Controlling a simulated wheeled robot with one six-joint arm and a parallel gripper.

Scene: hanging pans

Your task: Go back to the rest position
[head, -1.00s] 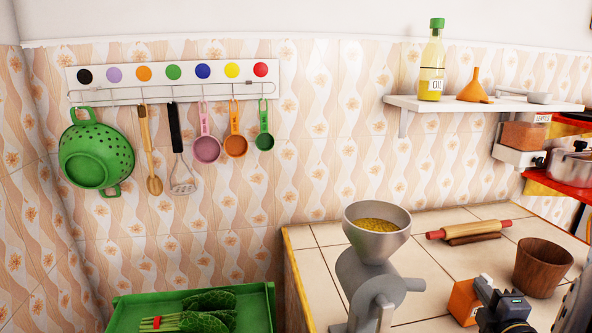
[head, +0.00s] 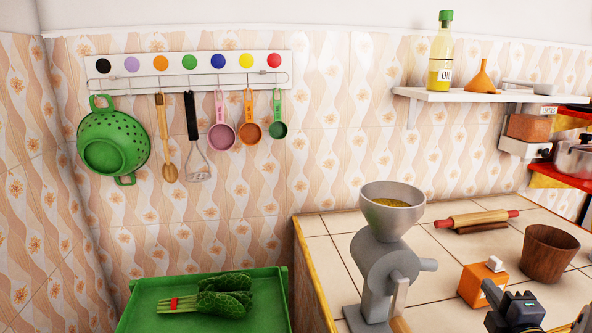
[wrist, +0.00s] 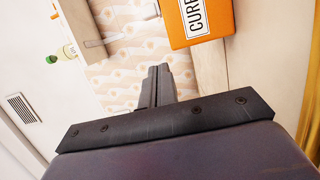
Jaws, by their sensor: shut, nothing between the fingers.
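My gripper (wrist: 158,76) shows in the wrist view, its two dark fingers pressed together with nothing between them. It points toward the tiled wall, with an orange box (wrist: 200,20) lettered "CURE..." just beyond it to the upper right. In the head view, dark parts of my arm show at the lower right corner, over the counter. I cannot make out the fingertips there.
A wall rack (head: 190,67) holds a green colander (head: 113,143) and several hanging utensils. A green tray (head: 140,305) holds leafy vegetables. A shelf (head: 440,95) carries an oil bottle (head: 441,60).

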